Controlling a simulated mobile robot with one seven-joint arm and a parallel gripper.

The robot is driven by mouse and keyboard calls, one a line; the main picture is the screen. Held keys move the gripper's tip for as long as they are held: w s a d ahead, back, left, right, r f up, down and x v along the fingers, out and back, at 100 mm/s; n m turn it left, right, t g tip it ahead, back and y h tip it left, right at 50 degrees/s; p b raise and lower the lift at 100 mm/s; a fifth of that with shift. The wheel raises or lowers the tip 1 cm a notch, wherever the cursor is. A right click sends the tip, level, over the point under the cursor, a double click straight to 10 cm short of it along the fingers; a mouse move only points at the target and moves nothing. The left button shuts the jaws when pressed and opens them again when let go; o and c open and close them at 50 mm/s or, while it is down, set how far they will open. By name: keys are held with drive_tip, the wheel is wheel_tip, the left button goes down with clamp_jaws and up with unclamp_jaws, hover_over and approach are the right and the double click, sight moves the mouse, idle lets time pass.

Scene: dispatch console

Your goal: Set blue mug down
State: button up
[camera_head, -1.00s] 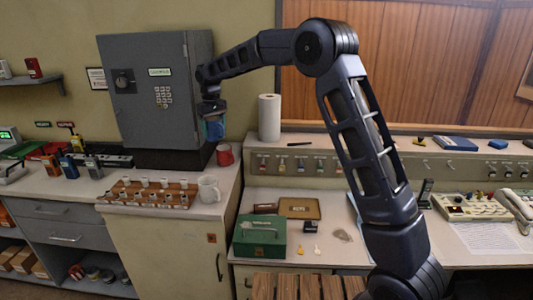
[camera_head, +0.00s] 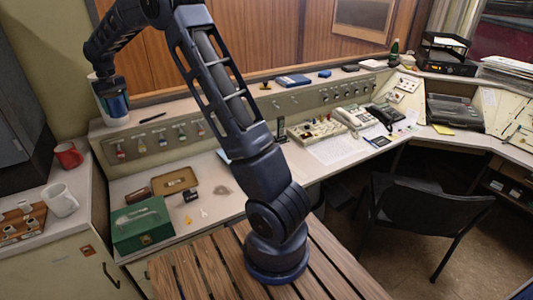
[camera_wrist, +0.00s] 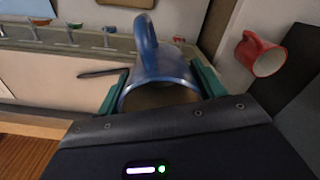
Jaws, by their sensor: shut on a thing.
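The blue mug (camera_wrist: 162,70) is between the two green fingers of my gripper (camera_wrist: 160,88) in the wrist view. Its open rim faces the wrist camera and its handle points to the top of that picture. In the head view the blue mug (camera_head: 117,106) hangs under my gripper (camera_head: 108,88) at the upper left, in front of a white paper roll. My gripper is shut on it. Whether its base touches any surface cannot be told.
A red mug (camera_head: 68,155) and a white mug (camera_head: 61,201) stand on the left counter. A green box (camera_head: 141,224) and a brown tray (camera_head: 174,181) are on the desk. The raised ledge holds a dark pen (camera_head: 153,117). Desk space right of the tray looks fairly clear.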

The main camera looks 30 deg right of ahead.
drive_tip(key=d+f+m, duration=0.2)
drive_tip(key=d+m, duration=0.2)
drive_tip(key=d, duration=1.3)
drive_tip(key=d+f+m, duration=0.3)
drive_tip(key=d, duration=1.4)
drive_tip(key=d+f+m, duration=0.2)
drive_tip(key=d+m, duration=0.2)
drive_tip(key=d, duration=1.3)
drive_tip(key=s+d+f+m, duration=0.25)
drive_tip(key=s+d, duration=0.35)
drive_tip(key=d, duration=0.5)
drive_tip(key=s+d+f+m, duration=0.1)
drive_tip(key=s+d+m, duration=0.2)
drive_tip(key=s+d, duration=0.55)
drive_tip(key=s+d+f+m, duration=0.2)
drive_tip(key=s+d+m, duration=0.1)
drive_tip(key=s+d, duration=0.55)
drive_tip(key=s+d+f+m, duration=0.2)
drive_tip(key=s+d+m, duration=0.1)
drive_tip(key=s+d, duration=0.55)
drive_tip(key=f, duration=1.9)
drive_tip(key=shift+w+d+f, duration=0.1)
drive_tip(key=shift+d, duration=0.25)
drive_tip(key=shift+f, duration=0.15)
